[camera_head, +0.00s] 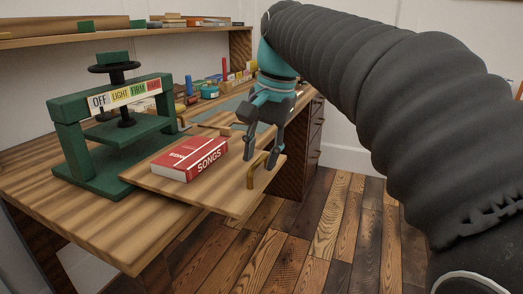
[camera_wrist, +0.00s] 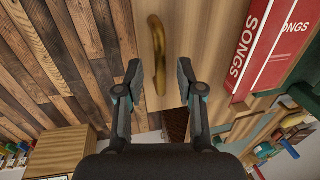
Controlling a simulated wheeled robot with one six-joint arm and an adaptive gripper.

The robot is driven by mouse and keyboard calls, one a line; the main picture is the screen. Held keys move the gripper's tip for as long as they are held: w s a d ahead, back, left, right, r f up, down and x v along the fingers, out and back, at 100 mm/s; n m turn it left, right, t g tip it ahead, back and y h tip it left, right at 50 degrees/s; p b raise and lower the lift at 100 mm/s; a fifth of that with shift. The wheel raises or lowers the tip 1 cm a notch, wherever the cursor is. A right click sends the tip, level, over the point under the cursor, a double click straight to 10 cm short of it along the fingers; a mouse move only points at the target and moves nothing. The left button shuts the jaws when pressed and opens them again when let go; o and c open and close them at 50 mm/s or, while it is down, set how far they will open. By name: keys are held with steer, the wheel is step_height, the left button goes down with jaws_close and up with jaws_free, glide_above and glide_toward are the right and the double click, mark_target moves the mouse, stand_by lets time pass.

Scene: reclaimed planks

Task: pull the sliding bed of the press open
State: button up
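The green press (camera_head: 75,150) stands on the wooden table, with a dial strip (camera_head: 125,94) reading OFF, LIGHT, FIRM and, less clearly, HARD. Its wooden sliding bed (camera_head: 215,192) juts out from under the plate, past the table's front edge. A red book (camera_head: 188,157) marked SONGS lies flat on the bed. A brass handle (camera_head: 256,171) stands at the bed's outer end. My gripper (camera_head: 260,152) is open and empty just above the handle. In the wrist view, the handle (camera_wrist: 158,50) shows between the spread fingertips (camera_wrist: 159,72); contact is not visible.
The table (camera_head: 75,218) carries small coloured items at the back right. A shelf (camera_head: 130,33) with flat pieces runs along the wall. Drawers (camera_head: 315,135) stand under the right end. The plank floor (camera_head: 330,215) in front and to the right is clear.

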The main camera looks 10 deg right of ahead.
steer(key=shift+r, duration=0.1)
step_height(320, 180, up, 12)
steer(key=s+d, duration=0.1)
steer(key=d, duration=0.1)
steer(key=shift+s+f, duration=0.2)
steer(key=shift+f, duration=0.1)
steer(key=s+d+f+n+t, duration=0.1)
steer(key=s+f, duration=0.3)
steer(key=f, duration=0.5)
steer(key=s+d+f+n+t+h+p, duration=0.1)
steer(key=s+f, duration=0.4)
steer(key=f, duration=0.5)
steer(key=s+f+n+t, duration=0.2)
steer(key=s+f+n, duration=0.3)
steer(key=f, duration=0.5)
steer(key=shift+s+d+h+p, duration=0.25)
steer(key=shift+d+h+p, duration=0.15)
